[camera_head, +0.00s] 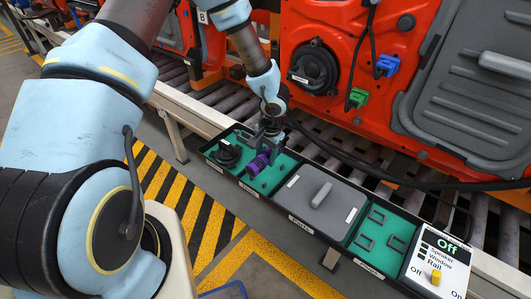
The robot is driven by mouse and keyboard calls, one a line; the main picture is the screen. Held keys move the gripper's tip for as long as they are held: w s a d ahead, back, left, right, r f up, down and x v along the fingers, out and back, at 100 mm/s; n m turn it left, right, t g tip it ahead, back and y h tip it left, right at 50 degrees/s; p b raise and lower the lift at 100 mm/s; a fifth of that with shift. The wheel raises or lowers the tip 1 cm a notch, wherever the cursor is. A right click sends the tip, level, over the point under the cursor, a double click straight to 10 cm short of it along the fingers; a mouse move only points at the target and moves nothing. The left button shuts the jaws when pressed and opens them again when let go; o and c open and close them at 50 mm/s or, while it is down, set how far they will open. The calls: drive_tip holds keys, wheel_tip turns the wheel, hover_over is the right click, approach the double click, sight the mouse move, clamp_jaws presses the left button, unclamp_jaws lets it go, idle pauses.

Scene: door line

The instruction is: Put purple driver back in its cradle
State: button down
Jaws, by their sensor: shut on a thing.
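The purple driver (259,164) is at my gripper (268,146), in the green-floored tray section toward the left of the tray row. My gripper reaches down from above and is shut on the driver. The driver looks tilted, with its purple ribbed body showing below the fingers. The green tray section (283,167) lies beneath it, with small dark raised blocks that may be the cradle. The picture is too small to tell whether the driver touches them.
A black round part (227,154) sits in the left tray section. To the right are a grey lidded section (318,197), a green section with dark frames (381,229) and a switch panel (436,262). A red door (335,45) stands behind, with a black cable crossing the rollers.

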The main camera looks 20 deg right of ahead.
sight(265, 176)
wheel_tip(265, 176, down, 3)
drive_tip(key=shift+f+b, duration=0.1)
drive_tip(key=shift+b, duration=0.95)
wheel_tip(265, 176, down, 3)
drive_tip(key=b, duration=0.3)
drive_tip(key=shift+b, duration=0.35)
drive_tip(key=shift+s+f+b, duration=0.1)
drive_tip(key=shift+f+b, duration=0.2)
drive_tip(key=shift+b, duration=0.35)
drive_tip(key=shift+c, duration=0.9)
unclamp_jaws()
drive_tip(key=shift+r, duration=0.1)
